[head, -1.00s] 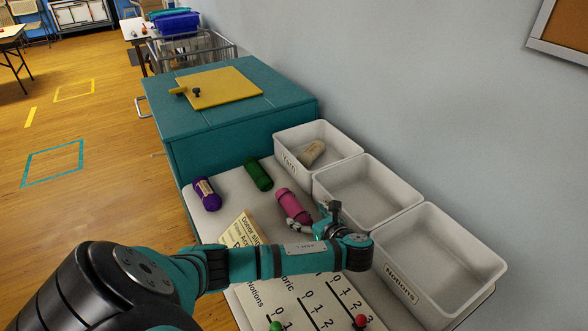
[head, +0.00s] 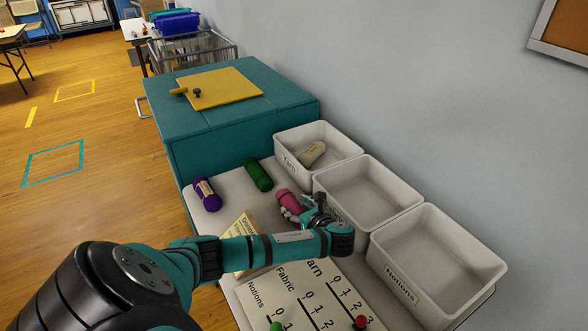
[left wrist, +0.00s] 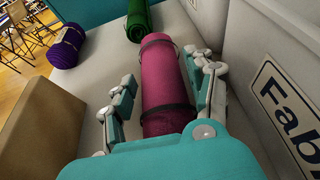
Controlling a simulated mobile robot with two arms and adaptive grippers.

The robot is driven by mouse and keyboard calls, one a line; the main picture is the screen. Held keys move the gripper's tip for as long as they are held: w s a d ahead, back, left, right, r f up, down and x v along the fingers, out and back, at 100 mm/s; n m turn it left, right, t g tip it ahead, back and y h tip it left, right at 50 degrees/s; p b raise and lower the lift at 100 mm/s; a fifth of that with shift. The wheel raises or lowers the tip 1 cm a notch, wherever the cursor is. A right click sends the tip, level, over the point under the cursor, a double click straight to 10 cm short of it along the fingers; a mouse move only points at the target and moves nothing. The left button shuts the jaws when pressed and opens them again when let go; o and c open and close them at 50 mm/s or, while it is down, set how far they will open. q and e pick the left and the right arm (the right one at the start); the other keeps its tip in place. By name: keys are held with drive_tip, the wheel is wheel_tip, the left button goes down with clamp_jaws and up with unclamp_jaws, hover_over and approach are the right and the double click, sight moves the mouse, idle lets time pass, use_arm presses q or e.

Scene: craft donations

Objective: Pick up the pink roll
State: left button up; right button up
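The pink roll (head: 286,199), with dark bands around it, lies on the white table in front of the bins. In the left wrist view the pink roll (left wrist: 167,85) lies lengthwise between my fingers. My left gripper (head: 297,213) is at the roll's near end, and the hand and wrist hide part of it. In the left wrist view my left gripper (left wrist: 165,92) is open, with one finger on each side of the roll. A gap shows at the left finger; the right finger is close to the roll. My right gripper is not in view.
A green roll (head: 259,175) and a purple roll (head: 207,195) lie behind and left. The Yarn bin (head: 288,165) holds a beige roll (head: 312,153). The middle bin (head: 334,207) and Notions bin (head: 400,283) are empty. A tan card stand (head: 241,228) stands left of the gripper.

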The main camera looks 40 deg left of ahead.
use_arm(q)
drive_tip(key=c, duration=0.7)
drive_tip(key=shift+r, duration=0.1)
